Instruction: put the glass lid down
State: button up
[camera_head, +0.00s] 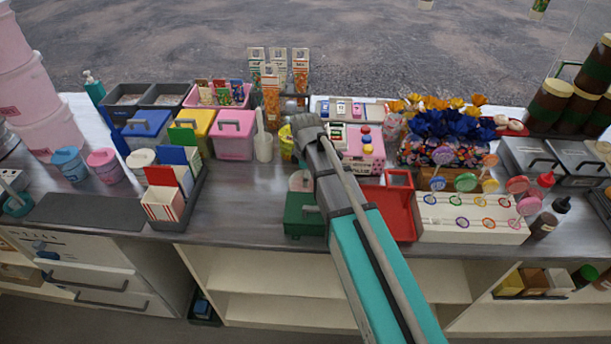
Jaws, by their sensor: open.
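My arm reaches from the bottom of the picture up over the middle of the counter. My gripper (306,126) is at its far end, near the back of the counter and left of the pink box (362,154). The gripper is open, but its fingertips are hard to make out behind the dark wrist. I cannot make out a glass lid for certain; the arm hides part of the counter beneath it. Small glass jars (290,106) stand just behind the gripper, too small to tell whether they have lids.
Yellow (200,122) and pink bins (234,146) and a white scoop (264,146) stand left of the gripper. A green box (303,222) and red tray (398,214) flank the arm. A white lollipop stand (450,232) is right. Bare counter (235,200) lies front left.

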jog(key=shift+r, duration=0.1)
notch_tip(320, 180, up, 12)
jog(key=p, duration=1.2)
dwell(0.3)
jog(key=shift+d, duration=0.1)
dwell(0.7)
jog(key=s+d+m, duration=0.6)
jog(key=d+m, duration=0.2)
jog(key=d, duration=0.1)
jog(key=s+d+m, duration=0.7)
jog(key=d+m, duration=0.2)
jog(key=d, duration=0.1)
jog(key=shift+s+m, duration=0.15)
jog(key=shift+m, duration=0.15)
